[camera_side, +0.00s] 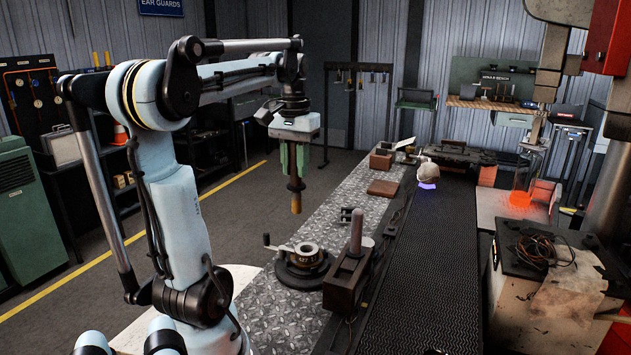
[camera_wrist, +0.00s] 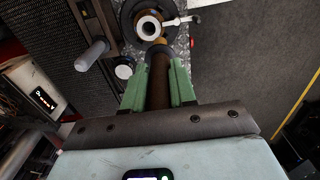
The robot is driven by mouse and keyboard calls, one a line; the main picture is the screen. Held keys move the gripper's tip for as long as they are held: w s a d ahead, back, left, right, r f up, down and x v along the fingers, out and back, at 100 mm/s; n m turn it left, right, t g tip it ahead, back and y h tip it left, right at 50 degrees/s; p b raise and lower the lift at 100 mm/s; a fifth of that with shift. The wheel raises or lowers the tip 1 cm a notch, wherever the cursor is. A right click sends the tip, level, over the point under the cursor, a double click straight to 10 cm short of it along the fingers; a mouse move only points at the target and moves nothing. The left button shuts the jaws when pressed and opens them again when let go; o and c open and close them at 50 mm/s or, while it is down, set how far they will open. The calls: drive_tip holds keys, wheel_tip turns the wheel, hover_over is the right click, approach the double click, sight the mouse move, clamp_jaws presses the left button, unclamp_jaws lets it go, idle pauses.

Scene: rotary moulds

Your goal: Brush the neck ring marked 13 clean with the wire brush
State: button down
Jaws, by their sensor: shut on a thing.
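My gripper (camera_side: 293,167) has green fingers and is shut on a brown, round-bodied tool, which I take to be the wire brush (camera_side: 296,202). The brush hangs upright, its lower end in the air above the plated bench. A metal neck ring (camera_side: 307,250) sits on a dark round turntable (camera_side: 303,275) below and slightly right of the brush. A dark marking on its front looks like 427, but is too small to be sure; I see no clear 13.
A dark box (camera_side: 345,283) with a grey upright post (camera_side: 356,232) stands close right of the turntable. The dark conveyor (camera_side: 425,265) runs beyond it, with a violet-lit pale lump (camera_side: 427,171). Brown blocks (camera_side: 383,187) lie farther back on the treadplate bench (camera_side: 345,197).

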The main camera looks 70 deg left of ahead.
sight(298, 200)
drive_tip(key=shift+f, duration=3.55)
wheel_tip(298, 200, down, 2)
drive_tip(key=shift+f, duration=0.1)
drive_tip(key=shift+s+d, duration=0.25)
drive_tip(key=shift+d, duration=0.05)
drive_tip(key=shift+w+a, duration=0.55)
drive_tip(key=shift+s, duration=0.1)
drive_tip(key=shift+r, duration=4.25)
